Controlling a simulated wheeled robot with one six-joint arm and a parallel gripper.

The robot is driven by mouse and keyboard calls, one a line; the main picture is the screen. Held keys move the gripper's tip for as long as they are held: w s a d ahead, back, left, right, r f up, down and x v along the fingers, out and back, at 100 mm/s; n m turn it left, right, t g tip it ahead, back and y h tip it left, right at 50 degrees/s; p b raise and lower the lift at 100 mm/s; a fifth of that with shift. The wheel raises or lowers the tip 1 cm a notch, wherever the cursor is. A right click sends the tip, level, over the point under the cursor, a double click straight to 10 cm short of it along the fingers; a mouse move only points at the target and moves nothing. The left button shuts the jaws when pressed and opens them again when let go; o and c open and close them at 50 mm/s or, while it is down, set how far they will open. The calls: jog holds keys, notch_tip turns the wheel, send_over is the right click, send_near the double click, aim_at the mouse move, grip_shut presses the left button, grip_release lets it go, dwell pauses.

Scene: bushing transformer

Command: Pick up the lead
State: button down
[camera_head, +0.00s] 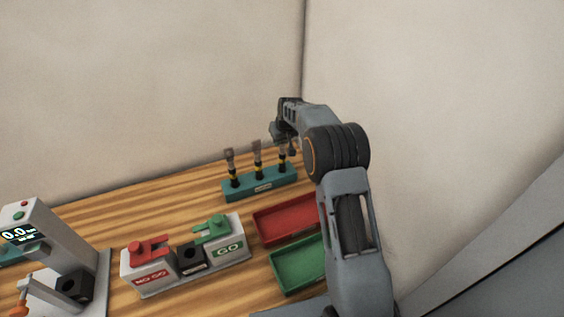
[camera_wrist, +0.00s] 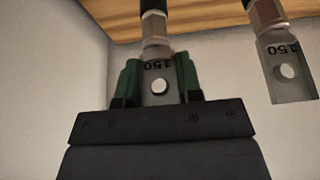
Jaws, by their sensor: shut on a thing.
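The left lead (camera_head: 233,170) and middle lead (camera_head: 258,159) stand free. The right lead (camera_head: 283,157) is under my gripper (camera_head: 284,138), its top partly hidden. In the wrist view my gripper (camera_wrist: 158,80) has its green fingers shut on the flat metal lug of a lead (camera_wrist: 159,88), marked 150, with a round hole. A neighbouring lead (camera_wrist: 287,70), also marked 150, is apart at the right. The held lead still appears at the rack; I cannot tell whether it is lifted.
A red tray (camera_head: 285,218) and a green tray (camera_head: 299,264) lie in front of the rack. A NO GO/GO gauge block (camera_head: 190,257) stands left of them, and a device with a display (camera_head: 45,240) at far left. Walls close off the back and right.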

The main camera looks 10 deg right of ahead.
jog(key=shift+r, duration=0.1)
dwell(0.3)
notch_tip(320, 180, up, 17)
dwell(1.0)
jog(key=shift+a, duration=0.1)
